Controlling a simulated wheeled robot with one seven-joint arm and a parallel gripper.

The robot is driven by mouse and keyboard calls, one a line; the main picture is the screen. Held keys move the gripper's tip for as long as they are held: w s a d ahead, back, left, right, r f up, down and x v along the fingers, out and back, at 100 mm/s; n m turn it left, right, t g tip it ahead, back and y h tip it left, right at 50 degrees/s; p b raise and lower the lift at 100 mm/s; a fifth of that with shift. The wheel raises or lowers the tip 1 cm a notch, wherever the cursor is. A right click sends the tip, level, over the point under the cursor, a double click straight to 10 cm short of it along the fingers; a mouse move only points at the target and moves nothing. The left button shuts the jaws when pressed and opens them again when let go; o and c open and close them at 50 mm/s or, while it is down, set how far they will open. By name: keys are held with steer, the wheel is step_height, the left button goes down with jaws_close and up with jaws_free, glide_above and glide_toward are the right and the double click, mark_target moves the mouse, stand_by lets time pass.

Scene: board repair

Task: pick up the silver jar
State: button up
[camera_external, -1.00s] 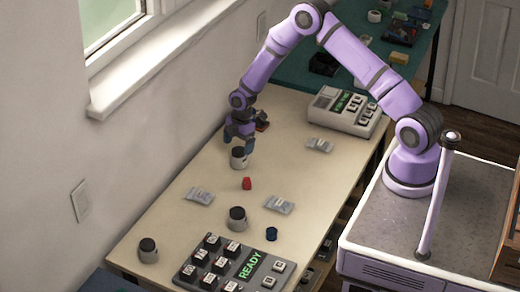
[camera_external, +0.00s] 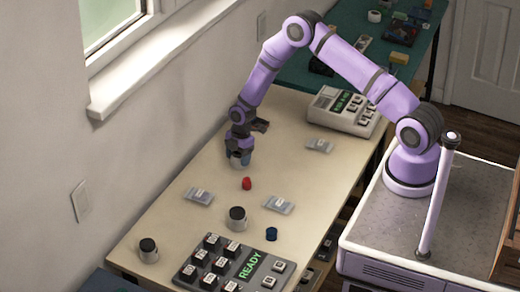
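A silver jar (camera_external: 238,164) stands on the beige table below my gripper (camera_external: 240,158). My gripper points down over it, with the fingers low around or beside its upper part; they hide most of the jar. I cannot tell whether the fingers touch or grip it. Another silver jar with a dark top (camera_external: 237,219) stands upright nearer the front, behind the keypad. A third similar jar (camera_external: 148,251) stands at the front left of the table.
A red piece (camera_external: 247,184) lies just in front of my gripper. Small labelled packets (camera_external: 199,196) (camera_external: 279,205) (camera_external: 319,146) lie around. A blue cap (camera_external: 271,234) is near the large READY keypad (camera_external: 235,265). A grey machine with buttons (camera_external: 343,110) stands at the back right.

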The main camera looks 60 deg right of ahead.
steer(key=shift+c, duration=0.8)
